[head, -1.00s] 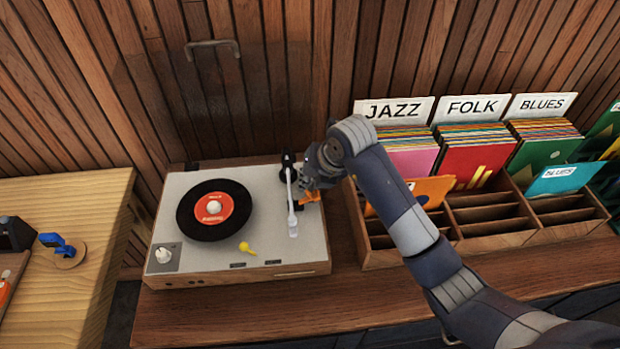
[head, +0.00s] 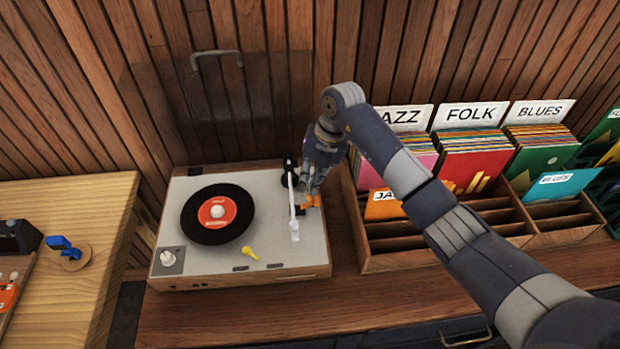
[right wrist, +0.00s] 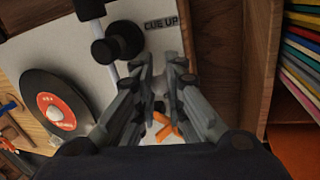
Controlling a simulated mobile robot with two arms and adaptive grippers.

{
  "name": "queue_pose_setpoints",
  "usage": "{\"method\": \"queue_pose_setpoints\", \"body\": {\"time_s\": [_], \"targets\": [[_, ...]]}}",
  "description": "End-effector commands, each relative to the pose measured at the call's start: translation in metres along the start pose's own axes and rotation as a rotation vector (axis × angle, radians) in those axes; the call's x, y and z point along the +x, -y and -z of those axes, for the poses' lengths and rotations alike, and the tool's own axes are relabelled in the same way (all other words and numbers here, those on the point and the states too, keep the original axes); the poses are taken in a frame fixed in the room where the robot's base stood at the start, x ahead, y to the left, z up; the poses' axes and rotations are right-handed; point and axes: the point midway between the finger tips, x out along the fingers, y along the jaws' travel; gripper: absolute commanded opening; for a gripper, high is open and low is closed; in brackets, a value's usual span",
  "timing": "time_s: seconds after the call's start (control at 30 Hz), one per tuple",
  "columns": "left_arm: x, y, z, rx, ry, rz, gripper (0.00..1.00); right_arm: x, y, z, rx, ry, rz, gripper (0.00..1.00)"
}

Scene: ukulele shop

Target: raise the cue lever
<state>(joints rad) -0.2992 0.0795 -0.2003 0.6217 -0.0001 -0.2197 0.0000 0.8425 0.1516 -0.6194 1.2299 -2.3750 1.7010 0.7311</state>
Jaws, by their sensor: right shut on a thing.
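The record player (head: 178,215) stands on the wooden counter, with a black record with a red label (head: 217,212) on its platter. Its white tonearm (head: 292,205) lies to the right of the record. The orange cue lever (head: 315,201) is at the deck's right side, partly hidden by my right gripper (head: 309,193). In the right wrist view the orange lever (right wrist: 165,126) shows between the fingers of my right gripper (right wrist: 162,62), which is shut on it. A "CUE UP" label (right wrist: 162,24) is beyond the fingertips. My left gripper is not in view.
A wooden record crate (head: 400,255) with JAZZ, FOLK and BLUES sections stands close to the right of the player. A yellow knob (head: 249,253) is on the deck's front. A slatted wall is behind. The counter front (head: 240,315) is clear.

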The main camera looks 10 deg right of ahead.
Motion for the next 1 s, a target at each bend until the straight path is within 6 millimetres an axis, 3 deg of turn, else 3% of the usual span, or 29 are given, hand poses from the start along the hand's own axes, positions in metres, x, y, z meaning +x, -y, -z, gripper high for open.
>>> {"method": "queue_pose_setpoints", "body": {"time_s": [0.13, 0.17, 0.23, 0.27, 0.67, 0.77, 1.0], "targets": [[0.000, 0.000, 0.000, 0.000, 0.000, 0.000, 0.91, 0.001, 0.003, -0.001, 0.004, 0.001, 0.006, 0.00], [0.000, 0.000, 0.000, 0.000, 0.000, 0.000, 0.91, 0.001, 0.003, -0.001, 0.004, 0.002, 0.006, 0.18], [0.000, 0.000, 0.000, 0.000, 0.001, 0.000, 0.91, 0.001, 0.003, -0.001, 0.003, 0.002, 0.006, 0.34], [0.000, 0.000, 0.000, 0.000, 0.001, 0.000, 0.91, 0.000, 0.003, -0.001, 0.003, 0.002, 0.005, 0.37], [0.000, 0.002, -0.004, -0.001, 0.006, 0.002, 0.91, -0.006, 0.001, -0.001, 0.000, 0.004, 0.001, 0.37], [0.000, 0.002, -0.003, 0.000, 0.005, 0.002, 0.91, -0.019, 0.001, -0.002, -0.001, 0.007, 0.001, 0.37], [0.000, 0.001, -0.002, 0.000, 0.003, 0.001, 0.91, -0.070, 0.002, -0.002, 0.001, 0.008, 0.002, 0.37]]}}
